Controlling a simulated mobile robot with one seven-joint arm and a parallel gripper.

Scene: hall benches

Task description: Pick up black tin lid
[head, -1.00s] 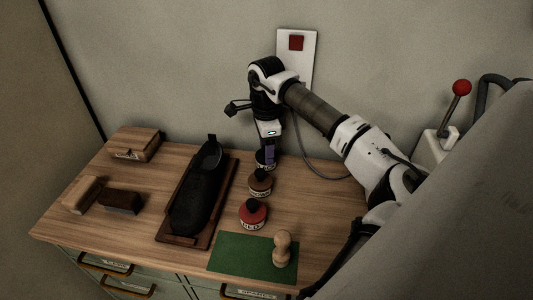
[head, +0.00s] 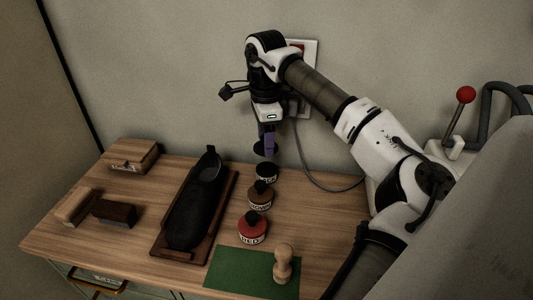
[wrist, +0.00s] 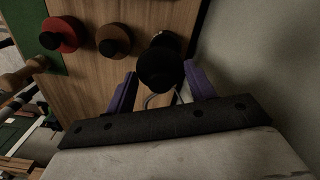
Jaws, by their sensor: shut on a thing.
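My gripper (head: 267,142) is shut on the black tin lid (head: 262,152), a dark disc held in the air under the purple fingers. In the wrist view the lid (wrist: 160,68) sits between the two purple fingers and hides most of what is below it. The black tin (head: 266,175) stands on the bench directly below, its top without a lid, with a clear gap between it and the held lid.
A brown tin (head: 260,195) and a red tin (head: 253,227) stand in front with their lids on. A dark shoe on a wooden tray (head: 229,205) lies to the left. A wooden stamp (head: 283,263) stands on a green mat (head: 235,270). The wall is close behind.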

